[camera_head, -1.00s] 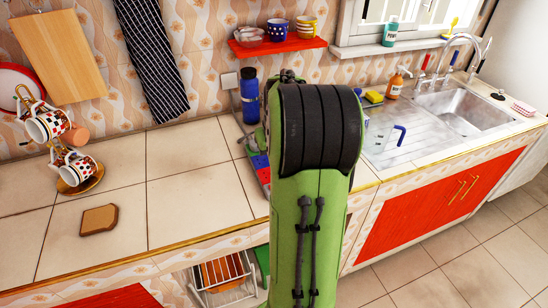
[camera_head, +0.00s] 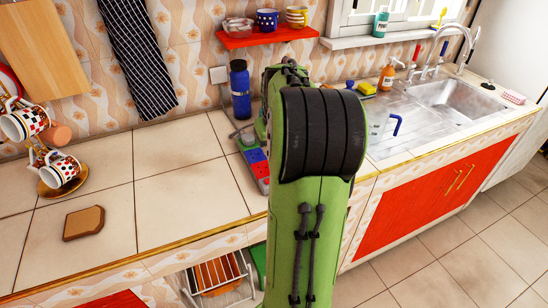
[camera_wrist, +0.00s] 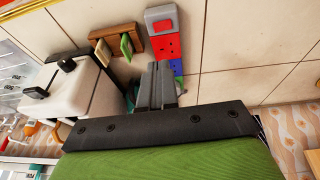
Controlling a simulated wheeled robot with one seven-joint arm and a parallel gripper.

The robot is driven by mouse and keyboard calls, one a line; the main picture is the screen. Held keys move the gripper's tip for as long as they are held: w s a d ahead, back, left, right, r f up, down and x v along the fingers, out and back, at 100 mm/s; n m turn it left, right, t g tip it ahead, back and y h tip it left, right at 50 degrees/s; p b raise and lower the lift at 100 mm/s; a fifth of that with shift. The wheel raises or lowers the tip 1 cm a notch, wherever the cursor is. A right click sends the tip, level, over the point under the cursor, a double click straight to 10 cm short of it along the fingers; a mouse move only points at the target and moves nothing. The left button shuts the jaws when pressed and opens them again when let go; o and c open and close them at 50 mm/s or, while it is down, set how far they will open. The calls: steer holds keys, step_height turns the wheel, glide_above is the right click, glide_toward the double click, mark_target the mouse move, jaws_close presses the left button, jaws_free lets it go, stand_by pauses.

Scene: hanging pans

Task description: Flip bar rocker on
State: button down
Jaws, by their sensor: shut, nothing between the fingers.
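The bar is a strip of coloured blocks on the tiled counter, with a red part (camera_wrist: 166,46) and blue part in the wrist view. Its grey end carries a small orange-red rocker (camera_wrist: 161,26); I cannot tell which way it is tilted. In the head view the bar (camera_head: 257,168) lies left of my green arm, its near end partly hidden. My gripper (camera_wrist: 161,70) is shut and empty. Its fingertips appear over the bar's lower part in the wrist view, short of the rocker end; I cannot tell if they touch. The head view hides the gripper behind my arm.
A blue bottle (camera_head: 240,90) stands behind the bar. A wooden block with green pieces (camera_wrist: 117,43) and a white appliance (camera_wrist: 82,92) are left of it in the wrist view. The sink (camera_head: 450,100) is right. Counter left of the bar is mostly clear, with a bread slice (camera_head: 84,223).

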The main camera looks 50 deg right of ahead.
steer(key=b+x, duration=0.1)
steer(key=x, duration=0.6)
steer(key=b+x, duration=0.1)
steer(key=x, duration=0.3)
steer(key=shift+s+a+f+b, duration=0.1)
steer(key=shift+s+a+b, duration=0.05)
steer(key=shift+s+b, duration=0.25)
steer(key=shift+s+f, duration=0.1)
steer(key=shift+f, duration=0.4)
steer(key=shift+s+f, duration=0.1)
steer(key=shift+f, duration=0.2)
